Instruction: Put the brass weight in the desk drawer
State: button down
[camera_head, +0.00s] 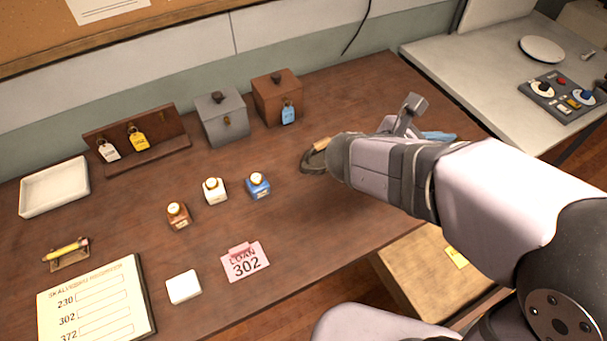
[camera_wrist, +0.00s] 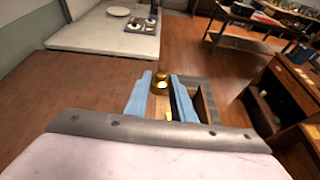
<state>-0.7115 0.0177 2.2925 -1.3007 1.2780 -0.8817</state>
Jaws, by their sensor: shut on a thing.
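My gripper (camera_wrist: 161,84) is shut on the brass weight (camera_wrist: 161,79), a small golden knobbed piece between its blue fingertips in the wrist view. In the head view only a bit of blue finger (camera_head: 440,135) shows past my arm, and the weight is hidden. What looks like the open desk drawer (camera_head: 405,265), with a light wooden inside, juts out below the desk's front edge. A yellow slip (camera_head: 455,257) lies in it. In the wrist view, a wooden wall (camera_wrist: 208,106) of it shows right of the fingers. The weight's height above it is unclear.
The brown desk (camera_head: 330,220) holds three small bottles (camera_head: 214,190), two lidded boxes (camera_head: 222,118), a pink loan card (camera_head: 245,262), a white tray (camera_head: 54,187) and a dark looped object (camera_head: 314,160) beside my arm. A pale side table (camera_head: 470,75) stands at the right.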

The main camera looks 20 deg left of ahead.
jog(key=w+a+f+n+t+y+b, duration=0.25)
jog(key=w+a+n+y, duration=0.25)
jog(key=w+a, duration=0.45)
jog(key=n+g+y+b, duration=0.7)
jog(key=n+y+b, duration=0.2)
jog(key=n+y, duration=0.85)
send_over(275, 171)
notch_tip(275, 171, down, 14)
jog(key=r, duration=0.1)
jog(key=shift+n+t, duration=0.25)
jog(key=shift+t, duration=0.1)
jog(key=shift+f+p, duration=0.65)
jog(key=shift+f, duration=5.2)
jog(key=shift+f, duration=0.2)
jog(key=c, duration=1.5)
grip_release()
